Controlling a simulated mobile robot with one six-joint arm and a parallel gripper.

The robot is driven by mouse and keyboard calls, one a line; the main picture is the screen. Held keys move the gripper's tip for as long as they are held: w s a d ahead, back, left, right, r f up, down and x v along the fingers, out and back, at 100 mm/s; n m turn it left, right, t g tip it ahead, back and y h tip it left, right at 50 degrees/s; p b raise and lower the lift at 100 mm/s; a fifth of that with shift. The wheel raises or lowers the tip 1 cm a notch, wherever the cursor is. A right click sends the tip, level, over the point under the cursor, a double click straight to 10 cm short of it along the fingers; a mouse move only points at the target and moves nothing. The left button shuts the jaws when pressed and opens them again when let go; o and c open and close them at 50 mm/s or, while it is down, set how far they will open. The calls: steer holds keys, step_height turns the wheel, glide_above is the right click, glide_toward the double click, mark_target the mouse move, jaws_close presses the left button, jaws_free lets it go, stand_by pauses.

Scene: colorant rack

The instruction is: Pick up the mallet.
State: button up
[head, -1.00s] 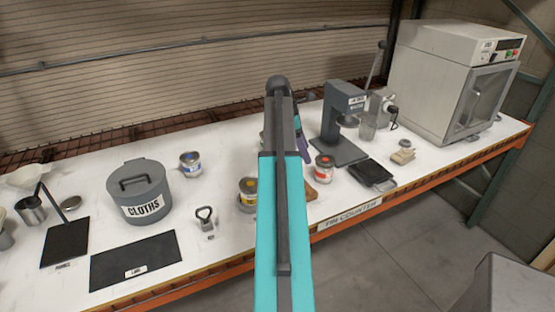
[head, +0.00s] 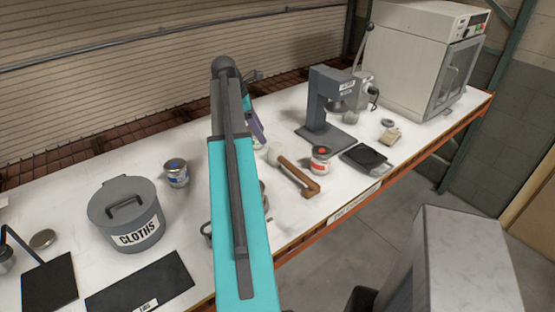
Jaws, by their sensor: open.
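The mallet lies on the white counter right of my teal arm.
A red-marked can (head: 320,159) stands just right of the handle. Beyond it are a black-topped scale (head: 367,158), a grey press (head: 322,105) and a white oven (head: 420,60). A purple item (head: 257,129) stands behind the arm. The cloths bin (head: 127,215) is left.

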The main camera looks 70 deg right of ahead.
mark_target(272, 153)
steer(key=shift+f, duration=0.1)
steer(key=shift+p+x, duration=1.1)
steer(key=shift+x, duration=3.15)
steer(key=shift+s, duration=0.1)
steer(key=shift+a+p+x, duration=0.15)
steer(key=shift+p+x, duration=0.4)
steer(key=shift+x, duration=0.15)
steer(key=shift+a+p+x, duration=0.15)
steer(key=shift+p+x, duration=0.4)
steer(key=shift+x, duration=0.2)
steer(key=shift+p+x, duration=0.3)
steer(key=shift+x, duration=0.9)
steer(key=shift+c, duration=0.5)
